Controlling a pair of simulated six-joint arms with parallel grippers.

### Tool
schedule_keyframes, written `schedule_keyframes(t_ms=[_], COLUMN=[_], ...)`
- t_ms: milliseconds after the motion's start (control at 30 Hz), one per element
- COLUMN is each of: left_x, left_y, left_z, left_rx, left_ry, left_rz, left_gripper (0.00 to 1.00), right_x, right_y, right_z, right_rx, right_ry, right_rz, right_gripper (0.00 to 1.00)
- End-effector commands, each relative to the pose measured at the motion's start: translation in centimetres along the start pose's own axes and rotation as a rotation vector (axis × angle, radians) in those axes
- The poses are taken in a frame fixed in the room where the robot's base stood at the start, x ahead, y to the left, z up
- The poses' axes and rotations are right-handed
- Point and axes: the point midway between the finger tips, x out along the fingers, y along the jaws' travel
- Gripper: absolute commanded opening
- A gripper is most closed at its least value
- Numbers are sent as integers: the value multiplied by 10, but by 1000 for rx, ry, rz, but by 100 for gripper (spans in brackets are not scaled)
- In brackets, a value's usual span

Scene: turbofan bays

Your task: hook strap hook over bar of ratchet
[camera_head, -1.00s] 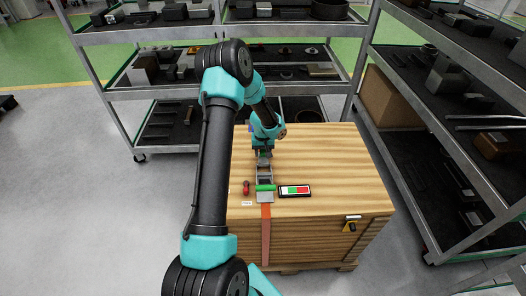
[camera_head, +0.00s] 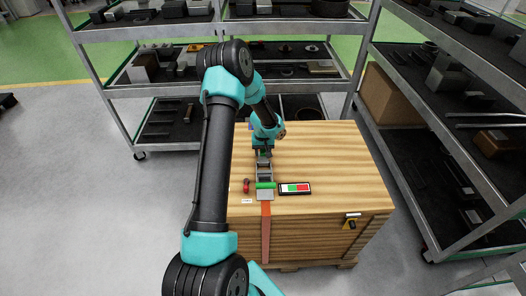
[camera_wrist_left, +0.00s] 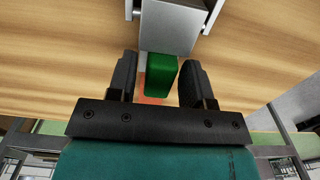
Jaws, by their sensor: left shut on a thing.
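My left gripper (camera_head: 263,151) points down at the ratchet's far end. The grey metal body (camera_wrist_left: 172,25) is close ahead. The hook tip and the ratchet's far bar are hidden. My right gripper is not in view.
On the crate top (camera_head: 335,160), a small red object (camera_head: 246,186) lies left of the ratchet and a red-and-green indicator plate (camera_head: 295,188) lies right. Loaded shelves (camera_head: 175,90) stand behind, and a rack (camera_head: 405,150) stands at right.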

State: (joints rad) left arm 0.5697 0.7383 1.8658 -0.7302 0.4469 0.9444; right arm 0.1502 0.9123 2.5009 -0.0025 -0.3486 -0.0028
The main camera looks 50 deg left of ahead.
Motion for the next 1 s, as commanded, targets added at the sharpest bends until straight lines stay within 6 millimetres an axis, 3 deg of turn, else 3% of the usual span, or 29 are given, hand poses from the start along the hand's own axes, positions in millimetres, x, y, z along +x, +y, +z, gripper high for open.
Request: schedule_keyframes(t_ms=[33, 67, 367, 767, 1000], left_x=[0, 0, 0, -7, -41], left_y=[0, 0, 0, 0, 0], left_z=[0, 0, 0, 0, -1], left_rx=[0, 0, 1, 2, 0], left_ry=[0, 0, 0, 1, 4], left_rz=[0, 0, 0, -1, 1], left_gripper=[15, 47, 76, 76, 76], right_x=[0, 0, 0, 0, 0], right_y=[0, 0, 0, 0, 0], right_z=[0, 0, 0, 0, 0], right_rx=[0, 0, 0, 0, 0], right_ry=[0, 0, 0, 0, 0], right_rz=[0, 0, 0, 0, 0], right_gripper=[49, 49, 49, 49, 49])
